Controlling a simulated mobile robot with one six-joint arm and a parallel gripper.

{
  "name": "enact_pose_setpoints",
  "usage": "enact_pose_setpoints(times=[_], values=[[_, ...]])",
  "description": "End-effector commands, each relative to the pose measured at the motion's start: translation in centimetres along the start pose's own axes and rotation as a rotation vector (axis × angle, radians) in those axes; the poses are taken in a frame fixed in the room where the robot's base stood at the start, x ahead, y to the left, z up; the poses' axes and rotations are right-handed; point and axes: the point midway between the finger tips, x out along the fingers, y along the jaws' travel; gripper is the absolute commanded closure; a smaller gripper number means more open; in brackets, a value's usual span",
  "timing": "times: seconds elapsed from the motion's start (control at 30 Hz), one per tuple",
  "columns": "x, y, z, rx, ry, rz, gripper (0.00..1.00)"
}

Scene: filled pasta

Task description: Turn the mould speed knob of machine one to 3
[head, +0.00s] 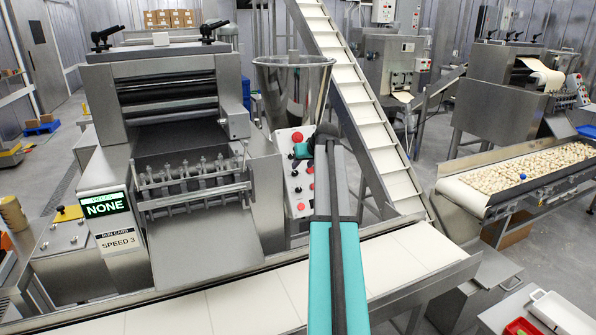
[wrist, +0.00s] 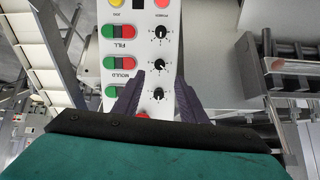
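The white control panel (head: 294,172) of the front machine stands by the end of my arm in the head view. In the wrist view the panel (wrist: 173,15) appears upside down, with three black knobs in a column. The top knob (wrist: 160,31), middle knob (wrist: 159,63) and lowest knob (wrist: 158,94) have white pointers and dial marks. MOULD lettering (wrist: 122,75) sits left of the middle and lowest knobs; which knob it names is unclear. My gripper (wrist: 161,75) is open, its dark fingers either side of the lowest knob. Contact is not clear. A card (head: 119,241) reads SPEED 3.
Green and red button pairs (wrist: 117,31) lie beside the knobs. A display (head: 104,205) reads NONE. The conveyor belt (head: 240,300) runs below my arm, and an inclined conveyor (head: 362,105) rises behind the panel. Another machine (head: 500,90) stands at the right.

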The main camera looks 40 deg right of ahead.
Motion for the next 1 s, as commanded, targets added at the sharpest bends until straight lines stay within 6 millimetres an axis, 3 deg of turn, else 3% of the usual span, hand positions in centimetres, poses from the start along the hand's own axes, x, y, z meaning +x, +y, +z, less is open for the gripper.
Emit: enact_pose_setpoints(times=[0.6,1.0], values=[[7.6,0.1,-0.2,0.001,-0.001,0.000,0.62],[9.0,0.2,0.1,0.002,0.001,0.002,0.62]])
